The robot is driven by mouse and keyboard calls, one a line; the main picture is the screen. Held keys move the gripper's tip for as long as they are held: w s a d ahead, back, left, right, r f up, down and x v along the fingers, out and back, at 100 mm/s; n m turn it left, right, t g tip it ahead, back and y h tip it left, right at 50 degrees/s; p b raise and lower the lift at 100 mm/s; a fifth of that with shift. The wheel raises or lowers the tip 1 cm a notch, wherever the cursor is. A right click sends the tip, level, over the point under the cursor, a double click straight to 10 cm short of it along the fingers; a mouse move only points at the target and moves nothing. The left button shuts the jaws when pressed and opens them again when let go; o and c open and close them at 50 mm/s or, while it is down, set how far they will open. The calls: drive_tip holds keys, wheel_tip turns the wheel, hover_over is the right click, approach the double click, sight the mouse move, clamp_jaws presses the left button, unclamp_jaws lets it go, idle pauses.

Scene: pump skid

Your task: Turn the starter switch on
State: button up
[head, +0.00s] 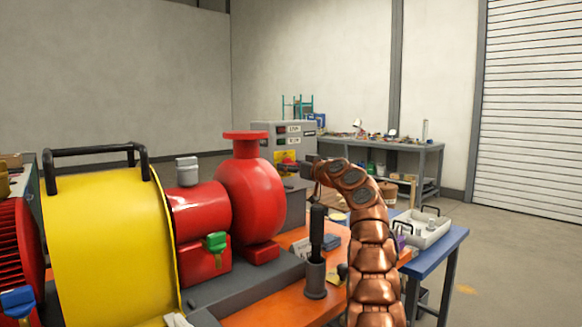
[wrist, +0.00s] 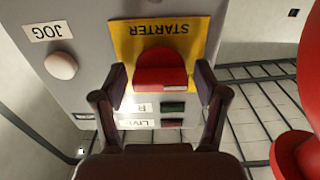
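The starter switch (wrist: 161,72) is a red handle on a yellow plate (wrist: 120,40) lettered STARTER, upside down in the wrist view. The plate is on the front of a grey control box (wrist: 85,90). In the head view the yellow plate (head: 279,157) shows small beside my gripper (head: 298,167). In the wrist view my gripper (wrist: 161,80) is open, with one finger on each side of the red handle. A narrow gap shows between each finger and the handle. I cannot tell how deep the fingertips reach around it.
A white JOG button (wrist: 61,66) sits beside the plate. Two indicator windows, green (wrist: 173,108) and dark red (wrist: 172,123), are near it. The red pump (head: 247,198) and yellow guard (head: 108,240) stand left of my arm. A blue table (head: 440,250) with a tray is at right.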

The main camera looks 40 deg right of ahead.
drive_tip(key=c, duration=0.9)
drive_tip(key=shift+a+m, duration=0.1)
drive_tip(key=shift+m, duration=2.6)
drive_tip(key=m+p, duration=0.1)
drive_tip(key=m, duration=0.1)
drive_tip(key=m+p, duration=0.1)
drive_tip(key=shift+r+m, duration=0.3)
drive_tip(key=shift+m, duration=0.1)
drive_tip(key=m+p, duration=0.5)
drive_tip(key=p, duration=0.1)
drive_tip(key=m+p, duration=0.3)
drive_tip(key=shift+d+f+m+p, duration=0.2)
drive_tip(key=shift+f+m+p, duration=0.05)
drive_tip(key=shift+m+p, duration=0.05)
drive_tip(key=shift+f, duration=0.1)
